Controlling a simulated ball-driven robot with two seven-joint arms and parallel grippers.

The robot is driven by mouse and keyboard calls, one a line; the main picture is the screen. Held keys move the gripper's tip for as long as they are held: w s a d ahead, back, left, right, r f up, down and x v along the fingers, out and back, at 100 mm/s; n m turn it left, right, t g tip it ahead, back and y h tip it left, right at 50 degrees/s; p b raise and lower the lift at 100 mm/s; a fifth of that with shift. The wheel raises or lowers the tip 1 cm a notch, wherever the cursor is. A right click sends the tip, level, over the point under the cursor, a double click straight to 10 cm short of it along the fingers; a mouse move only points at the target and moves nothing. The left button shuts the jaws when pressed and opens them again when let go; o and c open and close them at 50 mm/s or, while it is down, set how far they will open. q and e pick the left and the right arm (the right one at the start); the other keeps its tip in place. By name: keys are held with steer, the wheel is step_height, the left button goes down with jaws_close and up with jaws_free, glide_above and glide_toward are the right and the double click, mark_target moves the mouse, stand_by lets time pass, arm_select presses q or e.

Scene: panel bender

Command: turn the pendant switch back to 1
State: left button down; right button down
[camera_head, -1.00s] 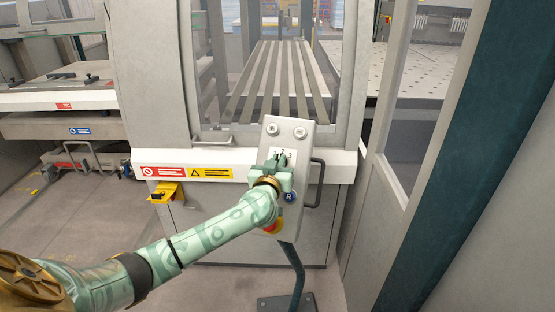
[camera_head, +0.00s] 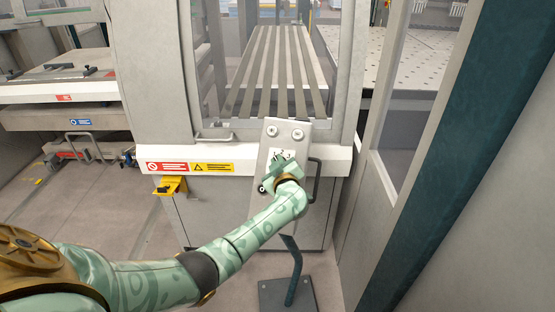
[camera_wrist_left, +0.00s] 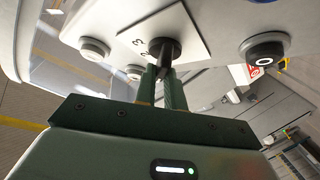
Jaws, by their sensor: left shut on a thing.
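The pendant (camera_head: 270,137) is a tilted light-grey panel on a dark stand in front of the machine. Its switch (camera_wrist_left: 164,50) is a black knob on a white plate (camera_wrist_left: 135,32) with printed numbers. My left gripper (camera_head: 279,163) reaches the panel from below in the head view and covers most of the knob there. In the left wrist view its two green fingers (camera_wrist_left: 163,80) are shut on the knob. Which number the knob points to cannot be told. My right gripper is not in view.
Beside the switch are a black button (camera_wrist_left: 265,52) and pale buttons (camera_wrist_left: 94,49). A dark handle (camera_head: 316,180) stands out on the panel's right side. The pendant's foot plate (camera_head: 273,294) is on the floor. A grey post stands at the right.

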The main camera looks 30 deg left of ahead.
arm_select(q)
steer(key=shift+n, duration=0.3)
steer(key=c, duration=1.5)
jaws_free()
steer(key=shift+d, duration=0.1)
steer(key=shift+s+d+r+p, duration=0.1)
steer(key=shift+s+d+p, duration=0.15)
steer(key=shift+s+p, duration=0.05)
steer(key=p+v, duration=0.2)
steer(key=v, duration=1.3)
steer(key=shift+d, duration=0.25)
